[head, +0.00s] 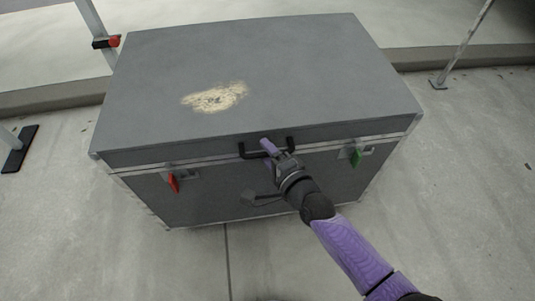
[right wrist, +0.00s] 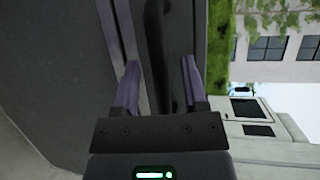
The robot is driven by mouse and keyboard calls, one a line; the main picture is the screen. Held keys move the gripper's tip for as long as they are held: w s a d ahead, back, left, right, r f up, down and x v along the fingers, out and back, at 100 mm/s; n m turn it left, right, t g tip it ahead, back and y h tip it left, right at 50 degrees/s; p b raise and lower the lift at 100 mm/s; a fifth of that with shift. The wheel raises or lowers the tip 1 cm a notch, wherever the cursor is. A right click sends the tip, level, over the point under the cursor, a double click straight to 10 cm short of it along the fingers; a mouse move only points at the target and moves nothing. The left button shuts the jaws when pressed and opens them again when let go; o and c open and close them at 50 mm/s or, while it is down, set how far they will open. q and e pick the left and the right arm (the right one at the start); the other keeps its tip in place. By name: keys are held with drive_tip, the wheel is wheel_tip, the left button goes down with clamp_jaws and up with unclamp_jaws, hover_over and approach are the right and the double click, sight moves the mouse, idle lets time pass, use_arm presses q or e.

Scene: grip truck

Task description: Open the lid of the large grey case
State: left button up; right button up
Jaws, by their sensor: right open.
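The large grey case (head: 310,75) stands on the concrete with its lid down, and a worn pale patch marks the lid top. A black handle (head: 250,153) sits on the lid's front edge. My right gripper (head: 266,149) is at this handle. In the right wrist view the open fingers of the gripper (right wrist: 160,80) stand on either side of the black handle bar (right wrist: 156,50), apart from it as far as I can see. A red latch tag (head: 173,183) hangs on the left of the case front and a green one (head: 356,158) on the right. My left gripper is not in view.
A metal post with a red knob (head: 114,41) stands behind the case on the left, and another post (head: 462,47) on the right. A low kerb (head: 465,56) runs behind. The concrete floor (head: 460,190) is clear to the right.

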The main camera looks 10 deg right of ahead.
clamp_jaws()
idle(1.0)
idle(0.4)
